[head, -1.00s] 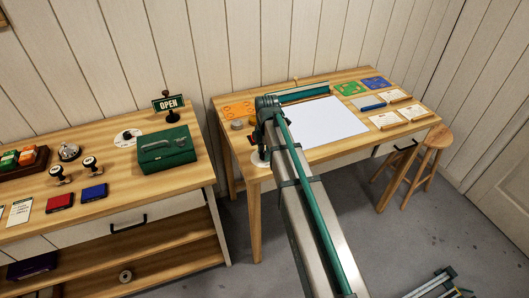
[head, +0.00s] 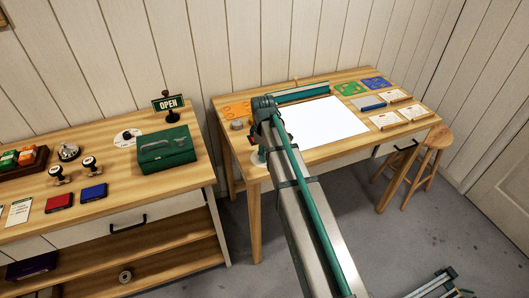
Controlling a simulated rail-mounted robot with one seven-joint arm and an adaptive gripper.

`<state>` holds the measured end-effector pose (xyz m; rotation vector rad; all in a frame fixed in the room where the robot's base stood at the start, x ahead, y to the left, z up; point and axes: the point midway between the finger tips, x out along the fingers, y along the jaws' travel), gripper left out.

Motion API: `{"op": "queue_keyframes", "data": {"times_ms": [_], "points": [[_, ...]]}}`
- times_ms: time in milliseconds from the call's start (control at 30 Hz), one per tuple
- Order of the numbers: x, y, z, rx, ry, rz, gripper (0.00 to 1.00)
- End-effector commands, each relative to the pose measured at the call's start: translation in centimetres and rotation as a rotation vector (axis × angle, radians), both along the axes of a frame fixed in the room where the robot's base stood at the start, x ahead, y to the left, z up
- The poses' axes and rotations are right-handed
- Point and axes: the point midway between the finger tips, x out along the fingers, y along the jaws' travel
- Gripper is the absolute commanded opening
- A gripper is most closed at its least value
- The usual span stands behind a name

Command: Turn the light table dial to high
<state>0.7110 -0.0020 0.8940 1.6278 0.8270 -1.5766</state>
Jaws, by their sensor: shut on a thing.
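The light table panel (head: 325,122) glows bright white on the right-hand wooden table. A pale round dial base (head: 259,157) shows at that table's near left corner, largely covered by my arm. My gripper (head: 257,146) is down at this corner, right over the dial. It is shut on the dial's knob, but the fingers and the knob are mostly hidden behind my wrist, so the dial's setting cannot be read.
A teal roller or bar (head: 302,93) lies behind the panel. Orange (head: 237,110), green and blue sheets and several cards lie around it. The left counter holds a green box (head: 166,149) and an OPEN sign (head: 168,103). A stool (head: 429,165) stands at right.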

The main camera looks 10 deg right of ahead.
Motion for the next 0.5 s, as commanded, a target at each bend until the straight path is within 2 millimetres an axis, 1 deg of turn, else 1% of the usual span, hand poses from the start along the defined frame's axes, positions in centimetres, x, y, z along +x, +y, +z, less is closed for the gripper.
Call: {"op": "queue_keyframes", "data": {"times_ms": [500], "points": [[0.01,0.15,0.04,0.0,0.0,-0.489,0.0]]}}
